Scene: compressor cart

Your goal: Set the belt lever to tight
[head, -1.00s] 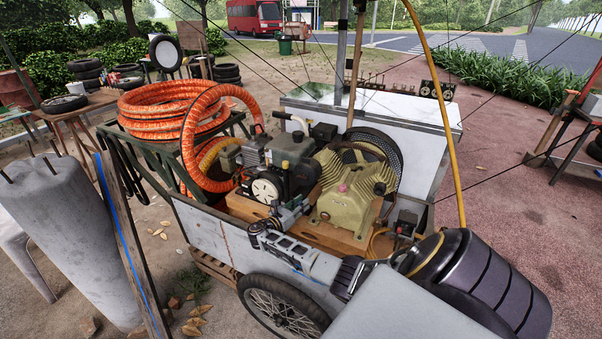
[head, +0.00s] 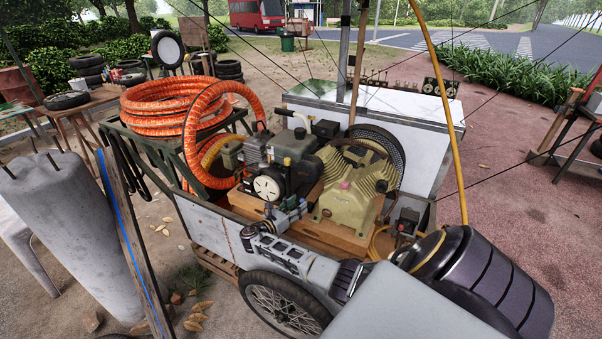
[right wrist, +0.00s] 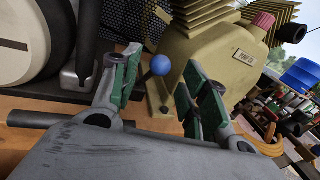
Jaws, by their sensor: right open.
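The belt lever shows in the right wrist view as a ball-shaped blue knob (right wrist: 161,65) on a short stem, beside the base of the olive pump (right wrist: 215,50). My right gripper (right wrist: 165,75) is open, its green-padded fingers on either side of the knob. A gap shows between the knob and each pad in the picture; I cannot tell the depth or any contact. In the head view my right gripper (head: 287,217) reaches over the cart's near wall, between the black engine (head: 292,160) and the pump (head: 348,187). Lever markings are not readable. My left gripper is out of view.
The cart's near metal wall (head: 205,228) lies under my right arm. A dark bar (right wrist: 50,118) lies left of the gripper in the wrist view.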

